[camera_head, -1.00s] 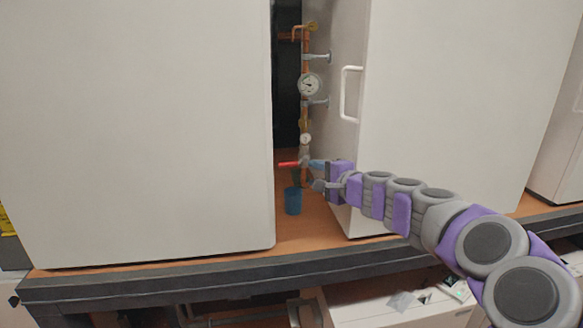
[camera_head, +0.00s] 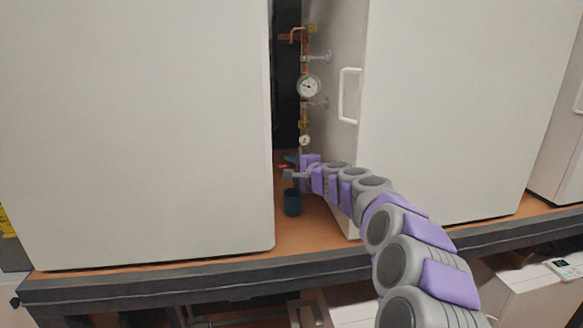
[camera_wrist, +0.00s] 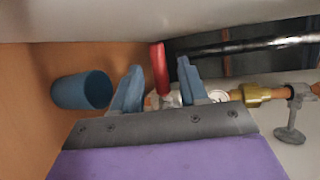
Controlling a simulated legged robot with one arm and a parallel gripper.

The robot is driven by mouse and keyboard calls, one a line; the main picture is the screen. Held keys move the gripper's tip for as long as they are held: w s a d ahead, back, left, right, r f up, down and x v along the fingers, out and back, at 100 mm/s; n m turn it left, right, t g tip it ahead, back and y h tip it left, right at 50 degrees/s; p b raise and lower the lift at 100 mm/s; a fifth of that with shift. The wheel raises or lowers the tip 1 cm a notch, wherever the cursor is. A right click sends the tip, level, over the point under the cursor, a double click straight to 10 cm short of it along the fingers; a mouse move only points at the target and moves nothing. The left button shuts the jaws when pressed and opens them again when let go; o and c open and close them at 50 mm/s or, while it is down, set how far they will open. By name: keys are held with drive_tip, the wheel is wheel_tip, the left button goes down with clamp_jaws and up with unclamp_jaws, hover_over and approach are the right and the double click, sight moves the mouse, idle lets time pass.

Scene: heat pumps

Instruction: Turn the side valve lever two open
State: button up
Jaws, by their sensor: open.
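The red valve lever (camera_wrist: 159,68) shows in the wrist view between the two blue fingers of my gripper (camera_wrist: 158,85). The fingers are open, one on each side of the lever; I cannot tell whether either touches it. In the head view my gripper (camera_head: 287,168) is in the gap between the two white cabinets, at the lower end of the copper pipe (camera_head: 304,115). There only a small bit of the red lever (camera_head: 283,166) shows, and my gripper hides the rest of the valve.
A blue cup (camera_head: 291,203) stands below my gripper on the orange bench top; the wrist view shows it left of the fingers. White cabinets stand left (camera_head: 140,130) and right (camera_head: 450,110) of the narrow gap. A white handle (camera_head: 350,95) and gauges (camera_head: 308,87) are above.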

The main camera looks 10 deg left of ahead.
drive_tip(key=shift+w+a+f, duration=0.15)
drive_tip(key=shift+a, duration=0.6)
drive_tip(key=shift+d, duration=0.45)
drive_tip(key=c, duration=0.5)
clamp_jaws()
drive_tip(key=shift+a, duration=0.1)
